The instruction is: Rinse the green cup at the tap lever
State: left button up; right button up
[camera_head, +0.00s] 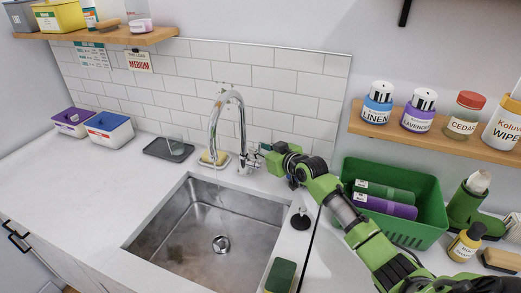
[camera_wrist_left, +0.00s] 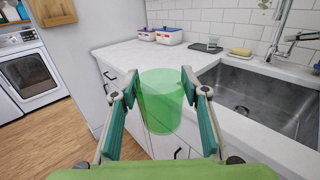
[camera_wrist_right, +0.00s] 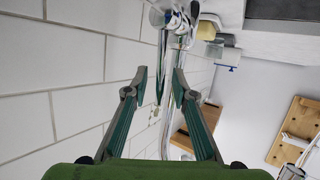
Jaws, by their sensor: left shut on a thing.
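The green cup (camera_wrist_left: 161,100), see-through, is between the fingers of my left gripper (camera_wrist_left: 157,88), which is shut on it. In the left wrist view it is in front of the counter front, left of the sink. My left gripper is outside the head view. The chrome tap (camera_head: 228,120) arches over the sink (camera_head: 185,225), and a thin stream seems to fall from its spout. My right gripper (camera_head: 262,152) is at the tap lever (camera_head: 253,148), right of the tap base. In the right wrist view its fingers (camera_wrist_right: 159,72) are apart, with chrome tap parts beyond them; contact is unclear.
A soap dish (camera_head: 213,158) and a dark tray (camera_head: 168,149) are left of the tap. A green sponge (camera_head: 280,275) lies at the front edge. The left counter (camera_head: 75,175) is mostly clear.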

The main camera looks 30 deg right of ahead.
jog(key=shift+s, duration=0.1)
jog(key=v, duration=1.2)
